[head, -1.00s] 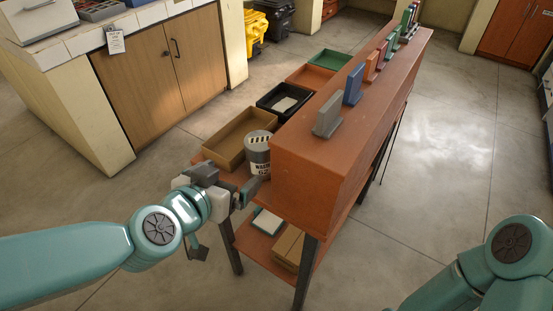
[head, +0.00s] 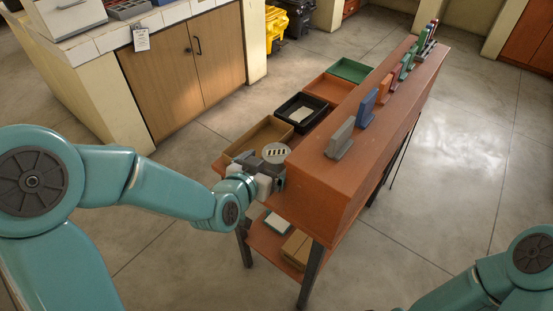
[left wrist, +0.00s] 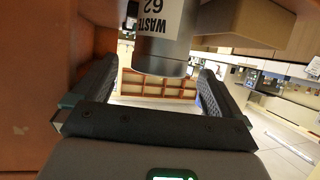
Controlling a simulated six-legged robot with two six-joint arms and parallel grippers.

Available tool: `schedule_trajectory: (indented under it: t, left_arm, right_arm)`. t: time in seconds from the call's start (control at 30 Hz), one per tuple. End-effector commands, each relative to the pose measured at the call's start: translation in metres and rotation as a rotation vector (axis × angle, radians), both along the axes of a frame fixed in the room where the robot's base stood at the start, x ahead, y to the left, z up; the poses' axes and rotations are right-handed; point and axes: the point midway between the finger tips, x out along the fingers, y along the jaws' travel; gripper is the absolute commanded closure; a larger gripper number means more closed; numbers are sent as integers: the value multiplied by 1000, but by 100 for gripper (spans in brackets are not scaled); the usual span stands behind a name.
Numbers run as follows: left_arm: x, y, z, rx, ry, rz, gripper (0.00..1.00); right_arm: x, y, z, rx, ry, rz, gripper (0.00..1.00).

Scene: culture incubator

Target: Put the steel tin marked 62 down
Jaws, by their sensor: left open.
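The steel tin marked 62 (head: 276,152) stands upright on the orange ledge (head: 221,165) beside the raised orange block, its slotted lid showing. In the left wrist view the tin (left wrist: 163,50) appears upside down with a white label reading WASTE 62. My left gripper (head: 272,172) is at the near side of the tin. In the left wrist view the left gripper (left wrist: 155,80) is open, with one finger on each side of the tin and gaps showing. The lower body of the tin is hidden in the head view. My right gripper is out of view.
A brown tray (head: 262,134) lies just behind the tin, then a black tray (head: 296,124), an orange tray (head: 333,90) and a green tray (head: 352,70). Upright coloured plates, including a grey one (head: 340,140), stand on the raised block (head: 335,185). A lower shelf holds a box (head: 296,247).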

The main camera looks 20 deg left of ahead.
Motion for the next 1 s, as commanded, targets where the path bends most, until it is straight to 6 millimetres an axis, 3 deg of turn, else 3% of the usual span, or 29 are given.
schedule_trajectory:
  t: [0.5, 0.77, 0.9, 1.0]
  left_arm:
    - [55, -8, -26, 0, 2, 0, 0]
    - [58, -8, -27, 0, 1, 0, 0]
    - [58, -8, -27, 0, 1, 0, 46]
    - [58, -8, -26, 1, -1, 0, 70]
  right_arm:
    - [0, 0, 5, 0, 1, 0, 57]
    - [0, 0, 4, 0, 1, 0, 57]
    - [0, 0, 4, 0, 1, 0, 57]
    - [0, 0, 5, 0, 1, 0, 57]
